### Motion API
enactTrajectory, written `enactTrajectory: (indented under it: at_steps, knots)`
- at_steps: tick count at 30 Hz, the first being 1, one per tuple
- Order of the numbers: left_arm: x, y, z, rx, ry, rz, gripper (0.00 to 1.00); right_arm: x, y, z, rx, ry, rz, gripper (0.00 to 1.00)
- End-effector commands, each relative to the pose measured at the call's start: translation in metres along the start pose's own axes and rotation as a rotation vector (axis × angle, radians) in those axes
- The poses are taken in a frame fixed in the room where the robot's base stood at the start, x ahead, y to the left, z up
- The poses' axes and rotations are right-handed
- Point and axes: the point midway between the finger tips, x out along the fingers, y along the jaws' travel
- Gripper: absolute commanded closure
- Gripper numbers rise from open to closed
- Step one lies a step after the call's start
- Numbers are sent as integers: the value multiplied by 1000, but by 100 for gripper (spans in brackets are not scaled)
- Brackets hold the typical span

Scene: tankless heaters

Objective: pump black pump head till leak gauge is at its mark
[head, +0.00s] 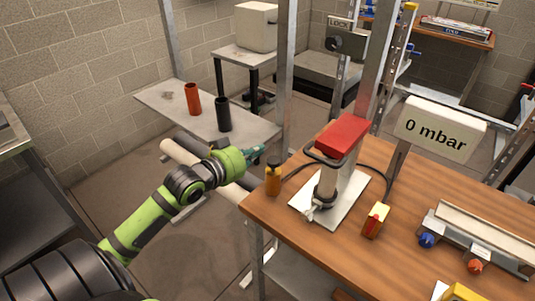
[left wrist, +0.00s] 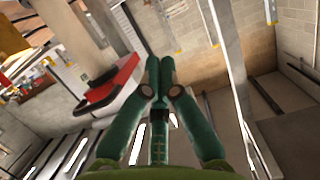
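The hand pump stands on a white plate (head: 310,214) on the wooden bench. It has a pale column, a red block (head: 343,134) on top and a black loop-shaped part (head: 313,153) at its upper left, which may be the black pump head. The gauge sign (head: 439,128) reads "0 mbar"; I see no mark on it. My left gripper (head: 260,151) is left of the pump, apart from it, beyond the bench edge. The left wrist view shows its green fingertips (left wrist: 160,64) together with nothing between them, and the red-and-black pump top (left wrist: 112,88) to their left. My right gripper is out of view.
An orange bottle (head: 273,180) stands at the bench's left corner, near my left arm. A small yellow-and-red box (head: 376,220) stands right of the pump. A metal post (head: 286,85) rises behind the bench. A shelf (head: 157,101) holds red and black cylinders.

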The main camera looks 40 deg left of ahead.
Motion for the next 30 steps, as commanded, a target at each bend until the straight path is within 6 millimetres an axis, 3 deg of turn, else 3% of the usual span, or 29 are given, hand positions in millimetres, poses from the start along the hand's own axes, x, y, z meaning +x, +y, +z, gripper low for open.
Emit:
enactTrajectory:
  at_steps: [8,10,15,30]
  knots:
    - [53,0,-4,-2,2,0,100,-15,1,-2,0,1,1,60]
    - [54,0,13,-3,-6,-1,100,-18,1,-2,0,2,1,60]
    - [59,0,32,0,-3,-1,100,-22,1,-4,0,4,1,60]
    - [61,0,42,1,-1,0,100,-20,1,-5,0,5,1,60]
